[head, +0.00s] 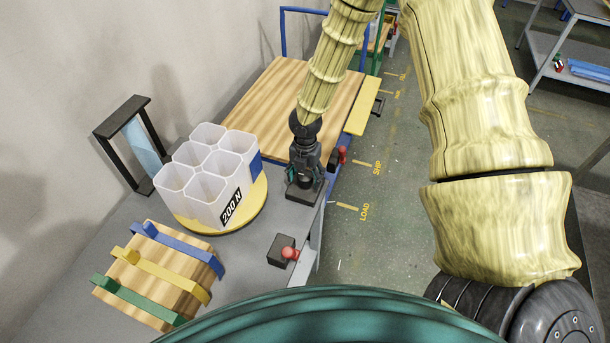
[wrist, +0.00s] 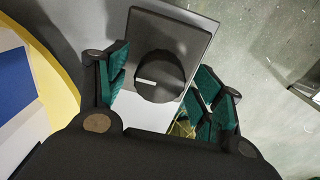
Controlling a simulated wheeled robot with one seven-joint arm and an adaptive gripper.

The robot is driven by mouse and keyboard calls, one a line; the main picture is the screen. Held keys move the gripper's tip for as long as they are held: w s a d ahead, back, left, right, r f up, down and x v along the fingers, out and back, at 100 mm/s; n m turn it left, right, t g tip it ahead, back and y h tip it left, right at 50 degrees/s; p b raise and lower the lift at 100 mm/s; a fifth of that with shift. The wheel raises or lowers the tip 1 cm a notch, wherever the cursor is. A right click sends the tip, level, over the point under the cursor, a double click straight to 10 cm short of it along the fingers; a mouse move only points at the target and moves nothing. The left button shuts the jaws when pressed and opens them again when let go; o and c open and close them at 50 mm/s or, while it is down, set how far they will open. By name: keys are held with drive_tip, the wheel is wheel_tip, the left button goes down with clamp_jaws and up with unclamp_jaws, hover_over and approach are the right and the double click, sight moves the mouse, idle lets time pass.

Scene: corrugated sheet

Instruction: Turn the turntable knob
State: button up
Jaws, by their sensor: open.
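The knob (wrist: 168,73) is black and round with a white line pointing left in the wrist view. It sits on a dark box (wrist: 190,29), which shows in the head view (head: 301,194) at the edge of the grey bench. My gripper (head: 304,178) points down over the box. In the wrist view my gripper (wrist: 163,84) is open, its teal-padded fingers on either side of the knob; whether they touch it I cannot tell. The yellow turntable (head: 252,222) is left of the box and carries a white multi-cell container (head: 210,206) labelled "200 N".
A second box (head: 281,250) with a red knob stands nearer on the bench edge. A wooden block (head: 150,284) with blue, yellow and green strips lies front left. A black frame (head: 119,129) stands behind the turntable. A wooden board (head: 275,95) lies beyond.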

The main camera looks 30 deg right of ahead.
drive_tip(key=c, duration=1)
drive_tip(key=shift+m, duration=0.4)
